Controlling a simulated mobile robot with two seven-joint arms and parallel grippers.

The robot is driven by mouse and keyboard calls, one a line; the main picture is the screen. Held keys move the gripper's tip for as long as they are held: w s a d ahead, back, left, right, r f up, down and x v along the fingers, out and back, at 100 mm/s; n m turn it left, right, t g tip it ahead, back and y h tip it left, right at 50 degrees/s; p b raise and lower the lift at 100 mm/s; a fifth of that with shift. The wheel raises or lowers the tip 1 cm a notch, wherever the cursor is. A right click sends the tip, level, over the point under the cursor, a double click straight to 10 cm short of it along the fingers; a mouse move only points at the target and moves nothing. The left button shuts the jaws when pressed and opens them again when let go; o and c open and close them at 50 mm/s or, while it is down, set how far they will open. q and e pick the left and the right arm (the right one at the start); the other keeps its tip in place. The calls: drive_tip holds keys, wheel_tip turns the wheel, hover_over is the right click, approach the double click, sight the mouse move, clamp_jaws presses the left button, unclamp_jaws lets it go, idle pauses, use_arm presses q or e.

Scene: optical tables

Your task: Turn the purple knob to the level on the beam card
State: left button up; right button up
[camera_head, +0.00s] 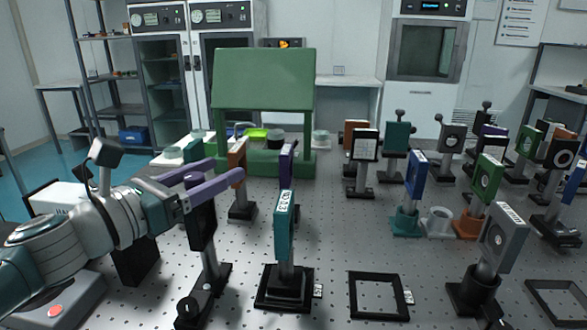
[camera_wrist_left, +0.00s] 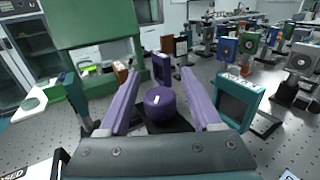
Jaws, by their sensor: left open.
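The purple knob (camera_wrist_left: 160,102) shows in the left wrist view, round, with a white mark on its top, against a dark base. My left gripper (camera_wrist_left: 161,76) is open, its two purple fingers on either side of the knob with a gap on each side. My right gripper is not in view.
A teal mount (camera_head: 284,225) stands on a black base right of my left gripper; it also shows in the wrist view (camera_wrist_left: 237,100). A green hood (camera_head: 264,80) stands behind. Several post-mounted optics crowd the right. An empty black frame (camera_head: 378,296) lies in front.

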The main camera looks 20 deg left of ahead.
sight(186, 186)
use_arm(q)
drive_tip(key=v, duration=1)
drive_tip(key=shift+w, duration=0.1)
